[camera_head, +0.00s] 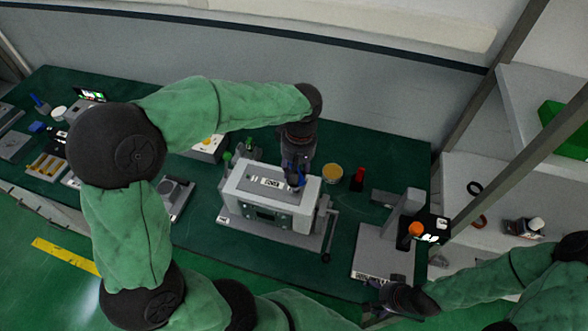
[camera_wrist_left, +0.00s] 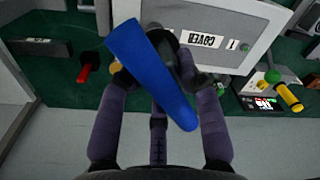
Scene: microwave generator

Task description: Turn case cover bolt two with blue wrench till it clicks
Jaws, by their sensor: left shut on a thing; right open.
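The generator case (camera_head: 270,212) is a light grey box with a label and a crank on its right side. In the left wrist view its cover (camera_wrist_left: 225,22) shows a label upside down. My left gripper (camera_head: 297,168) is over the cover's right end, pointing down. It is shut on the blue wrench (camera_wrist_left: 150,75), which slants across the left wrist view in front of the cover. A bit of blue also shows below the gripper in the head view. Bolt two is hidden; I cannot tell whether the wrench sits on it. My right gripper (camera_head: 380,302) is open and empty by the table's front right edge.
A grey stand (camera_head: 395,240) with an orange-topped part stands at the table's right. A yellow round container (camera_head: 332,173) and a red piece (camera_head: 358,178) lie behind the case. White shelves (camera_head: 500,180) are at the right. Devices crowd the table's left end.

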